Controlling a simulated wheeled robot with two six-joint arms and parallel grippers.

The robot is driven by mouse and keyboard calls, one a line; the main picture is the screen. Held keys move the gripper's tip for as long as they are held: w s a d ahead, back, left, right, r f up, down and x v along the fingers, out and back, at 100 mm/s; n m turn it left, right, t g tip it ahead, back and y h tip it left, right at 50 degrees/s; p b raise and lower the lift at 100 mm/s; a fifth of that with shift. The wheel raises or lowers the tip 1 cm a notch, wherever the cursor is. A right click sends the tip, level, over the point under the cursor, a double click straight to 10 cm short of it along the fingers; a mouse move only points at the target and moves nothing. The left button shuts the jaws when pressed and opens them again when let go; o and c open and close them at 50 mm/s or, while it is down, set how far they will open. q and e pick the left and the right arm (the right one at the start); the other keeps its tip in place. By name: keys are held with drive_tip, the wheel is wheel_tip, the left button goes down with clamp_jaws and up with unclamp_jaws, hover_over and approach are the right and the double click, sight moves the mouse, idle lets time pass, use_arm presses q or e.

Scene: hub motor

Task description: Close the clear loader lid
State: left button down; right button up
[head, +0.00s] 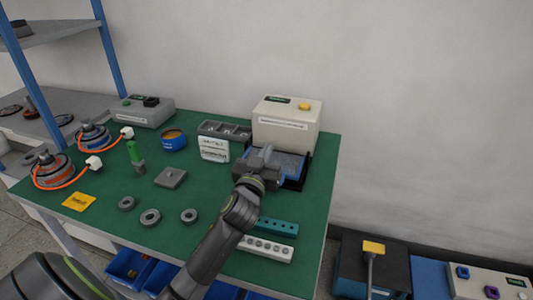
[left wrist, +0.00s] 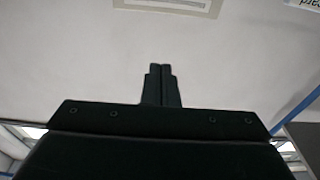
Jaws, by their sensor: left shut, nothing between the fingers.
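The loader (head: 287,125) is a cream box with a yellow button at the back right of the green table. In front of it is a low dark bed with a bluish, see-through surface (head: 290,165), which looks like the clear lid. Its exact angle is hard to tell. My left gripper (head: 266,152) is shut and empty, in front of this part and hiding its left side. I cannot tell whether they touch. The left wrist view shows the two closed fingers (left wrist: 160,70) against a pale surface, with no lid visible. My right gripper is not in view.
A grey tray (head: 224,130) and white labelled boxes (head: 214,150) stand left of the loader. Teal (head: 276,226) and white (head: 266,248) hole blocks lie near the front right edge. Metal rings (head: 150,217), a grey plate (head: 171,178) and orange-wired hubs (head: 53,170) lie further left.

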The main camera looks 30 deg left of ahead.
use_arm(q)
drive_tip(key=b+v, duration=0.1)
drive_tip(key=v, duration=1.6)
drive_tip(key=shift+s, duration=0.2)
drive_tip(key=shift+f, duration=0.15)
